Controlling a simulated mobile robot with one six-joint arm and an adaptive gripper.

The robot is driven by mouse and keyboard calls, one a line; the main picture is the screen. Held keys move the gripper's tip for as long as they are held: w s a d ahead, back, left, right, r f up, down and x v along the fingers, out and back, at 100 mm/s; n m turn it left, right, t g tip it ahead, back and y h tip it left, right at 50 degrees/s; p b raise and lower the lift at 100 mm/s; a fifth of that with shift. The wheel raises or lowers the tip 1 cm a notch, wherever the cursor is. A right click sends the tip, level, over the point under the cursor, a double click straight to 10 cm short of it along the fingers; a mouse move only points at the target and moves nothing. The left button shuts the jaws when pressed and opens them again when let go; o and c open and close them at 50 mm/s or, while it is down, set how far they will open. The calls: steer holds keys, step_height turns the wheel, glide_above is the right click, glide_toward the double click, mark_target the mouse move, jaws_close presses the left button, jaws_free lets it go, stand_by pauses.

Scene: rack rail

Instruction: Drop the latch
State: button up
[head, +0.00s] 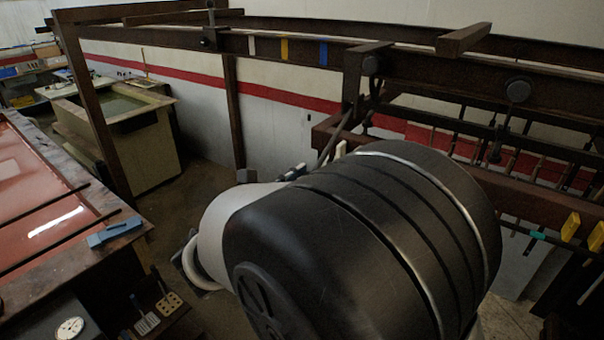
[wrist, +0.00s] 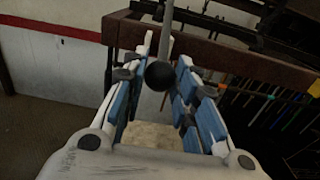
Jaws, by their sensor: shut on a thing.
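In the wrist view a dark round knob (wrist: 159,76) sits at the end of a grey rod (wrist: 167,35) that runs up out of the picture. My gripper (wrist: 166,62) has white fingers with blue pads and is shut on this knob-ended lever. In the head view a dark rod (head: 334,134) slants down from a bracket on the rail (head: 410,68), and its lower end is hidden behind my arm. Only bits of my gripper's fingers (head: 318,162) show there. I cannot see the latch's seat clearly.
The upper rail carries white, yellow (head: 284,49) and blue marks. A lower brown beam (head: 540,205) with hanging rods and yellow clips (head: 570,227) runs at right. A red-topped table (head: 40,205) with a blue block (head: 114,232) stands at left. Open floor lies between.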

steer(key=w+d+f+b, duration=0.7)
steer(key=w+d+f, duration=0.2)
steer(key=w, duration=0.5)
steer(key=shift+d+f, duration=0.4)
steer(key=shift+d, duration=0.65)
steer(key=o, duration=0.7)
steer(key=shift+o, duration=1.3)
steer(key=b+v, duration=0.1)
steer(key=v, duration=0.6)
